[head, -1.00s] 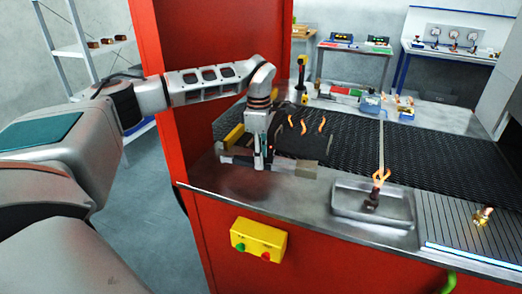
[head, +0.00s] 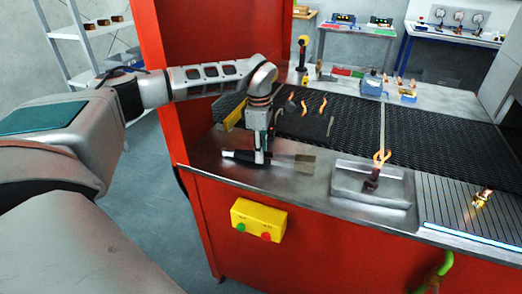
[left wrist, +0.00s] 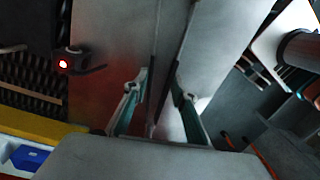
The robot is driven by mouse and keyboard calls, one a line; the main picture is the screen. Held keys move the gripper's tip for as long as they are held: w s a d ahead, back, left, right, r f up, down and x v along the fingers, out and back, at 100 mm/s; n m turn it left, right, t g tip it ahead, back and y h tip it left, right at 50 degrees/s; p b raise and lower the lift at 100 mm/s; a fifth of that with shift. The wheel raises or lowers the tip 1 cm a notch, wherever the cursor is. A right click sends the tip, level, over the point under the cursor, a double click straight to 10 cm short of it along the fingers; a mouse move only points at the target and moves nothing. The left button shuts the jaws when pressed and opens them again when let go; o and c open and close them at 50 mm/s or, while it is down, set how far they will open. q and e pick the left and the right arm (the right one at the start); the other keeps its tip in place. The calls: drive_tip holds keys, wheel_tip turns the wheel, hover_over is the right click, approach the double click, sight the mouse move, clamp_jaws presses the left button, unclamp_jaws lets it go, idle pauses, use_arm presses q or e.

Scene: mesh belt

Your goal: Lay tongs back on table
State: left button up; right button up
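My right gripper is not in view.
A steel tray (head: 343,187) with a glowing piece (head: 378,168) stands to the right on the ledge. A mesh belt (head: 350,137) runs behind, with glowing pieces at its left. A red housing (head: 150,70) rises at the left. A yellow button box (head: 258,219) sits on the front.

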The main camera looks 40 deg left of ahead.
use_arm(q)
drive_tip(key=o, duration=0.6)
drive_tip(key=r, duration=1.2)
drive_tip(key=shift+a, duration=0.25)
